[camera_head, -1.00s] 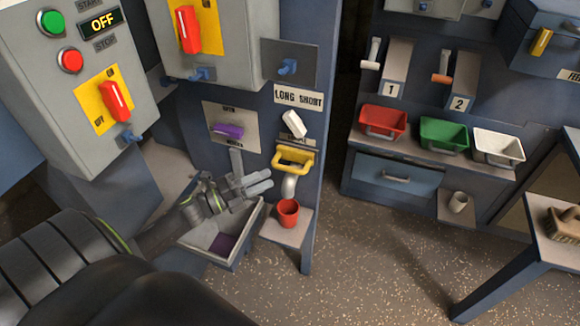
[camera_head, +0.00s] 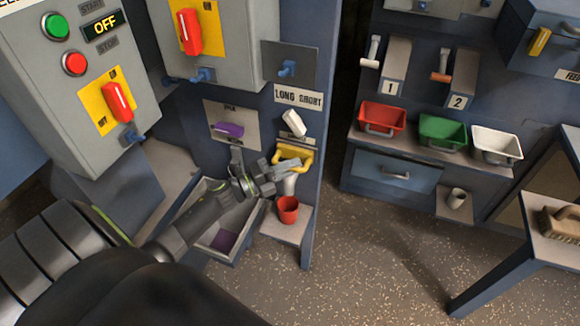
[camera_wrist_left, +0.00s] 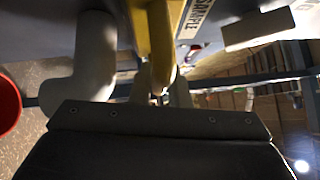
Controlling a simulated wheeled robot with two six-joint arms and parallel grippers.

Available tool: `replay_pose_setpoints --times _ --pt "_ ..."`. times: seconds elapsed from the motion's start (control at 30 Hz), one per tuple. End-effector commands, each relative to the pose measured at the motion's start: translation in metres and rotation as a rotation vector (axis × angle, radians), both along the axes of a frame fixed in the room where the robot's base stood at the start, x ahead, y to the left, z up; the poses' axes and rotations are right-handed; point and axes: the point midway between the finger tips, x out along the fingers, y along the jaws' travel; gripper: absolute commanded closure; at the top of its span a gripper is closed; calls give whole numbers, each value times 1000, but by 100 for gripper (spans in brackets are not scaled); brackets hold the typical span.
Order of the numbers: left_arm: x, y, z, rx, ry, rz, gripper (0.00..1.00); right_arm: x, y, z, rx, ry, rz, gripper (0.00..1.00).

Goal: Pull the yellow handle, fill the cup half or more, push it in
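The yellow handle (camera_head: 301,153) is on the blue panel, above a pale spout (camera_head: 290,184). The red cup (camera_head: 288,211) stands upright under the spout on a small ledge. Its inside is too small to judge. My left gripper (camera_head: 283,171) is at the handle's front, partly covering it, with its fingers apart. In the left wrist view the yellow handle (camera_wrist_left: 155,40) runs between my fingertips (camera_wrist_left: 162,92); firm contact is not clear. The spout (camera_wrist_left: 75,80) and the cup's edge (camera_wrist_left: 8,103) show at the left there. My right gripper is out of view.
A grey bin (camera_head: 250,232) with something purple inside is below my left forearm. A white lever (camera_head: 294,122) and a purple handle (camera_head: 229,129) are above. Red, green and white trays (camera_head: 497,145) line a bench at the right. The floor between is clear.

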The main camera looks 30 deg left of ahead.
Motion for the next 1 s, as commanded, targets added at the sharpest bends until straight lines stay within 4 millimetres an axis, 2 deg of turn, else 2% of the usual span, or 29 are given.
replay_pose_setpoints --times 0.03,0.1,0.4,0.73,0.83,1.0 --pt "0 0 0 0 0 0 91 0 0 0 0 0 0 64" --pt "0 0 0 0 0 0 100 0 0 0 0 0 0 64" --pt "-3 0 0 1 1 0 100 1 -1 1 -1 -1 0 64" --pt "-53 -12 0 -1 4 0 100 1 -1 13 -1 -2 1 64" --pt "-61 -14 0 0 2 0 100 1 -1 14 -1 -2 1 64" --pt "-64 -15 -1 0 2 -1 100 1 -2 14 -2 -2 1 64"
